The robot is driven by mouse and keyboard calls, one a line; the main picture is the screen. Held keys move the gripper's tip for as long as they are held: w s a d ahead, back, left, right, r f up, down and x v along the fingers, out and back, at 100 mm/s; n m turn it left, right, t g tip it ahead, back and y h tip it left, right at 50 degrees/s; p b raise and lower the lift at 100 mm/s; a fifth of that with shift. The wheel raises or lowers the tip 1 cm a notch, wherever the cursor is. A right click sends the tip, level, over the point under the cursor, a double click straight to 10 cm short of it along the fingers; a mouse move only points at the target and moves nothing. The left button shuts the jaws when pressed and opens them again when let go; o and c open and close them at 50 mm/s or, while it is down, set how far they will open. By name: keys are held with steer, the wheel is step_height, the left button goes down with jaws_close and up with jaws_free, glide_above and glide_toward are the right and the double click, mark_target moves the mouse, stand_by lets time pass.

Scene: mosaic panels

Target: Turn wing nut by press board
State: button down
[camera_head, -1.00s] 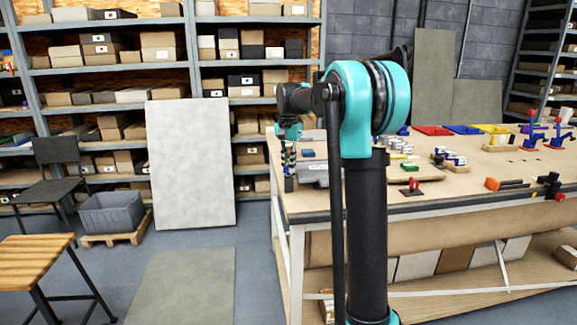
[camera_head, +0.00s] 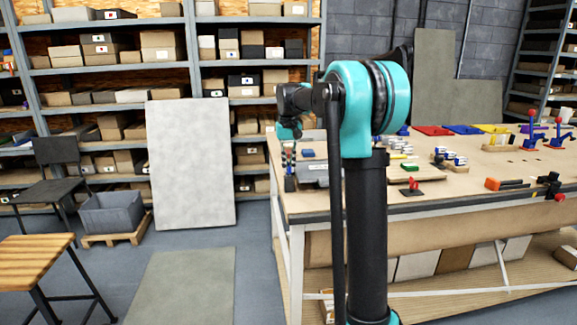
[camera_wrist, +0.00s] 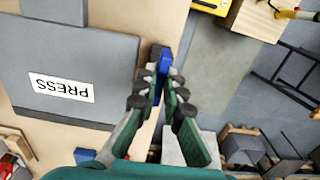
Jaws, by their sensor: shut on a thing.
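The grey press board (camera_wrist: 95,48) lies on the workbench, with a white PRESS label (camera_wrist: 61,88) upside down in the wrist view. The board also shows at the bench's left end in the head view (camera_head: 315,172). A blue wing nut (camera_wrist: 164,62) stands at the board's right edge in the wrist view. My gripper (camera_wrist: 160,80) is shut on it, with a fingertip at each side. The fingertips hide part of the nut. In the head view my gripper (camera_head: 289,168) is small, beside the board.
The wooden bench top (camera_head: 340,205) holds a red clamp (camera_head: 412,184), a green block (camera_head: 410,168) and several coloured trays farther back. The bench edge lies close by my gripper. Grey floor (camera_wrist: 228,60) is open beyond it in the wrist view.

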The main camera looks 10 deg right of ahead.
stand_by(0.4)
steer(key=c, duration=1.6)
jaws_free()
steer(key=shift+c, duration=0.2)
step_height(320, 180, up, 12)
